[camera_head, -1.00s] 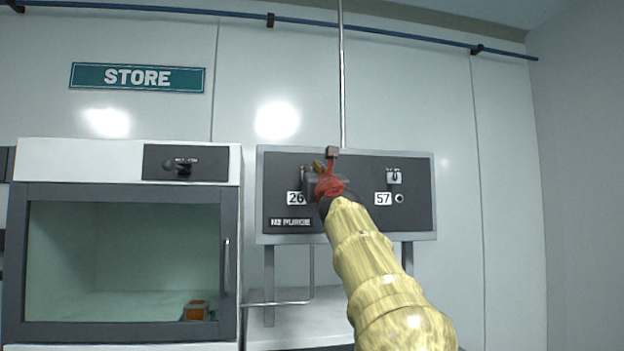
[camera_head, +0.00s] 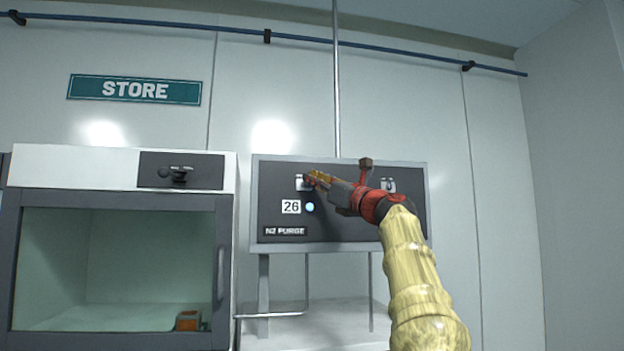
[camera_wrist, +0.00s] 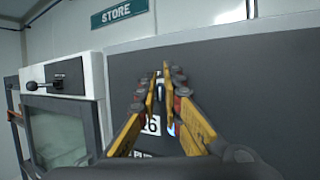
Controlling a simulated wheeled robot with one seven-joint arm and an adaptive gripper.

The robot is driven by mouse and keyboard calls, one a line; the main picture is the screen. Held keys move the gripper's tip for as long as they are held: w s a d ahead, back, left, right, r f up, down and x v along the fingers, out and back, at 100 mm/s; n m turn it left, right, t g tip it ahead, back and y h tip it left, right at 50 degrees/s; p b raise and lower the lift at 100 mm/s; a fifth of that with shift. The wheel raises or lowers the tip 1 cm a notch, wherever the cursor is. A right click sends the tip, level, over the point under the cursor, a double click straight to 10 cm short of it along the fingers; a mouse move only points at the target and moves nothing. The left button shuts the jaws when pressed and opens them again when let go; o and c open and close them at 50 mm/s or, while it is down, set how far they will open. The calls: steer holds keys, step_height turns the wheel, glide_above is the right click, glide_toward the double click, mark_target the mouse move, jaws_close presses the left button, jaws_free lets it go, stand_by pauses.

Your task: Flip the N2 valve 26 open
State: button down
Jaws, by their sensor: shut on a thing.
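The N2 valve 26 (camera_head: 300,184) is a small toggle on a pale plate at the upper left of the dark panel. Its "26" label (camera_head: 291,207) is below it, beside a round light (camera_head: 310,208) that glows pale blue. My gripper (camera_head: 309,180) reaches in from the right with its fingertips at the valve. In the wrist view the yellow fingers (camera_wrist: 161,80) close around the small toggle (camera_wrist: 160,86). The fingers hide much of it, so its exact angle is hard to tell. The "26" label (camera_wrist: 153,126) shows between the fingers.
A second switch (camera_head: 388,185) sits right of my wrist, its label hidden by my arm. An "N2 PURGE" plate (camera_head: 285,231) is at the panel's lower left. A glass-fronted cabinet (camera_head: 120,262) with an orange block (camera_head: 188,320) inside stands left, below the STORE sign (camera_head: 134,90).

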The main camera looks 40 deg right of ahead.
steer(key=shift+d+n+y, duration=0.1)
steer(key=shift+n+y, duration=0.2)
steer(key=shift+y, duration=0.3)
steer(key=c, duration=2)
jaws_free()
steer(key=shift+c, duration=0.2)
steer(key=shift+o, duration=0.6)
